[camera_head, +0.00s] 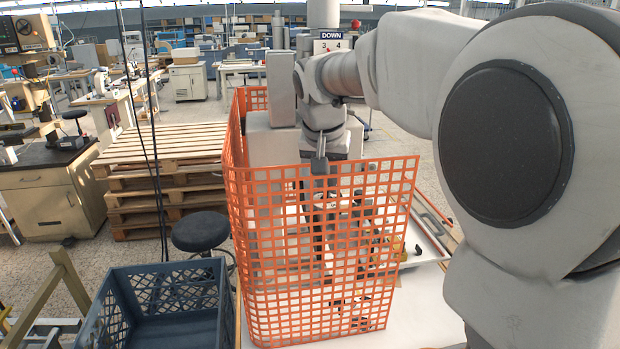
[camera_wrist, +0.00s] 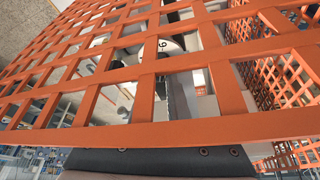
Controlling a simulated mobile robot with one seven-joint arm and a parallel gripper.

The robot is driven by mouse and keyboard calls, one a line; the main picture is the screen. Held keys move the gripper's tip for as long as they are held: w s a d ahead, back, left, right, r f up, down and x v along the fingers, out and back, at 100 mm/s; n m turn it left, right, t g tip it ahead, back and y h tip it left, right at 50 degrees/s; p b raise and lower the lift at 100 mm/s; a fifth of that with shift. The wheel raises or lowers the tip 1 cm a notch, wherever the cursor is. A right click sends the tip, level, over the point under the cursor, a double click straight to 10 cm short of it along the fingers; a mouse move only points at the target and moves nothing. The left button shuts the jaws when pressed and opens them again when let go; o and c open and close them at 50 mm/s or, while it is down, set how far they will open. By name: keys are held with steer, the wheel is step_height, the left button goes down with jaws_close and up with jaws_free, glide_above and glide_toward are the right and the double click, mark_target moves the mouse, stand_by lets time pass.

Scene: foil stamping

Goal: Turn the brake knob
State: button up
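My gripper (camera_head: 325,190) hangs below my wrist, inside or behind the orange mesh guard (camera_head: 233,160); the mesh covers much of it. I cannot tell whether its fingers are open or shut. In the wrist view the orange mesh (camera_wrist: 235,128) fills much of the picture, close to the camera. Through its openings shows a white rounded surface with a dark numeral (camera_wrist: 164,45), beside dark parts. I cannot make out the brake knob for certain in either view. No object shows clearly in my gripper.
The mesh guard stands on a white table (camera_head: 425,300). A blue crate (camera_head: 105,290) is at the front left, with a black stool (camera_head: 200,230) behind it. Stacked wooden pallets (camera_head: 165,150) stand further back. A tray (camera_head: 437,257) lies right of the guard. Black cables hang at left.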

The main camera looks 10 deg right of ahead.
steer(key=o, duration=0.3)
steer(key=v, duration=1.7)
steer(key=shift+r, duration=0.2)
steer(key=s+f+n+b, duration=0.1)
steer(key=s+f, duration=0.5)
steer(key=f, duration=0.2)
steer(key=s+d+f+n+t+y+b, duration=0.1)
steer(key=s+f+n, duration=0.1)
steer(key=s+f, duration=0.5)
steer(key=s+d+f+n+b, duration=0.1)
steer(key=s+f, duration=0.6)
steer(key=f, duration=0.1)
steer(key=shift+s+d+f+n+y, duration=0.15)
steer(key=shift+d+f+n+y, duration=0.15)
steer(key=shift+f+y, duration=0.1)
